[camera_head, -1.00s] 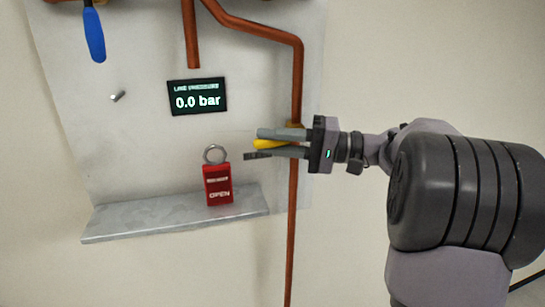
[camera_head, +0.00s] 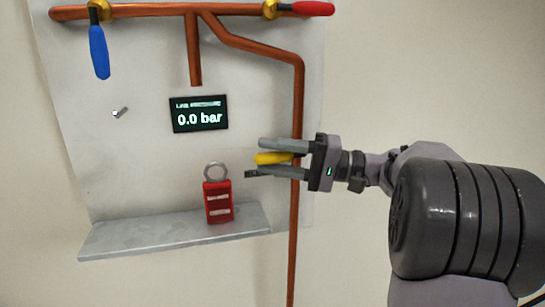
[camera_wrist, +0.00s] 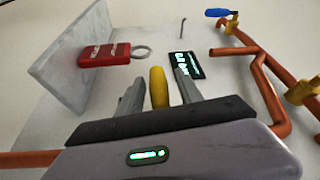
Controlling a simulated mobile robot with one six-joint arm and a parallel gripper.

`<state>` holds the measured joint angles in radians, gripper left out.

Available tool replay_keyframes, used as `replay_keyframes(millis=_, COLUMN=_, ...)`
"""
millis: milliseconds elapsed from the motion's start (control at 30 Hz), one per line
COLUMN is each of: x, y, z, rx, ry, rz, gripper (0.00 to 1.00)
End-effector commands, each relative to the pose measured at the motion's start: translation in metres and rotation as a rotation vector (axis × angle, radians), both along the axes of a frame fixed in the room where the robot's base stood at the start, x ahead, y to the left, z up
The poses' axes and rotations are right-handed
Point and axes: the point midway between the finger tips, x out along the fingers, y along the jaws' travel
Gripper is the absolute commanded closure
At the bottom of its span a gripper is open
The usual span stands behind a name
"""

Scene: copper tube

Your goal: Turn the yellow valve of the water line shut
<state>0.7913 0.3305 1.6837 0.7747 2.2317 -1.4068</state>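The yellow valve handle (camera_head: 272,158) lies nearly level, pointing left across the vertical copper pipe (camera_head: 296,215). My gripper (camera_head: 258,158) reaches in from the right with its two fingers above and below the handle. In the wrist view, the yellow handle (camera_wrist: 158,88) stands between the fingers (camera_wrist: 158,94), with a narrow gap on each side. The fingers are open around it and do not appear to touch it. The valve body is hidden behind my gripper. The pressure display (camera_head: 199,114) reads 0.0 bar.
A red padlock-like tag (camera_head: 218,201) with a ring stands on the grey shelf (camera_head: 120,239), left of my gripper. A blue handle (camera_head: 98,52) hangs down at upper left, and a red handle (camera_head: 312,9) lies level at top. A small peg (camera_head: 120,112) sticks out of the panel.

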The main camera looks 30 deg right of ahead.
Motion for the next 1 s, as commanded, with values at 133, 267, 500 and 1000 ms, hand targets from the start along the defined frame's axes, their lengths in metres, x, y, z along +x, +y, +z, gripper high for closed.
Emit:
replay_keyframes(millis=133, x=0.0, y=0.0, z=0.0, rx=-0.001, ry=0.001, rz=0.0, gripper=0.57)
replay_keyframes(millis=267, x=-0.002, y=-0.003, z=-0.001, rx=-0.001, ry=0.001, rz=0.0, gripper=0.57)
replay_keyframes(millis=500, x=-0.03, y=-0.046, z=-0.007, rx=-0.001, ry=0.001, rz=-0.004, gripper=0.57)
replay_keyframes(millis=1000, x=-0.087, y=-0.137, z=-0.001, rx=0.001, ry=0.005, rz=-0.008, gripper=0.57)
